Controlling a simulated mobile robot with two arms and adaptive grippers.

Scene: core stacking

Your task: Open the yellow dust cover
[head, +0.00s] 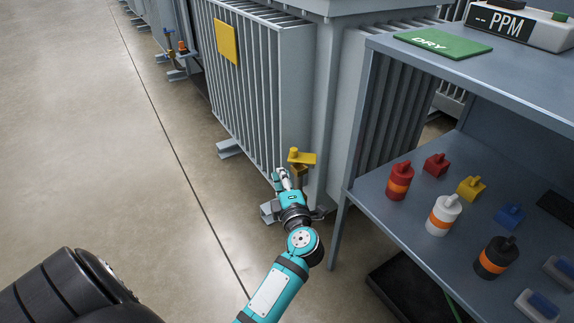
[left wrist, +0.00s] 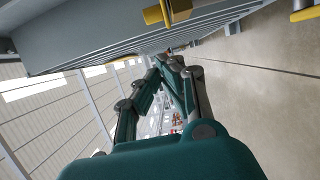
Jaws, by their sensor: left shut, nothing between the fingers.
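The yellow dust cover (head: 301,157) is a small flat piece with a knob, on top of a brass-coloured fitting (head: 299,174) low at the corner of the grey finned transformer. My left gripper (head: 281,175) is shut and empty, just left of and slightly below the cover, apart from it as far as I can tell. In the left wrist view, the shut fingers (left wrist: 172,64) point away from the camera. A yellow-brown piece (left wrist: 166,12) shows at the top edge there; I cannot tell if it is the cover or the fitting. My right gripper is not in view.
The grey transformer (head: 264,85) stands behind the gripper, with a yellow plate (head: 227,42) on its fins.

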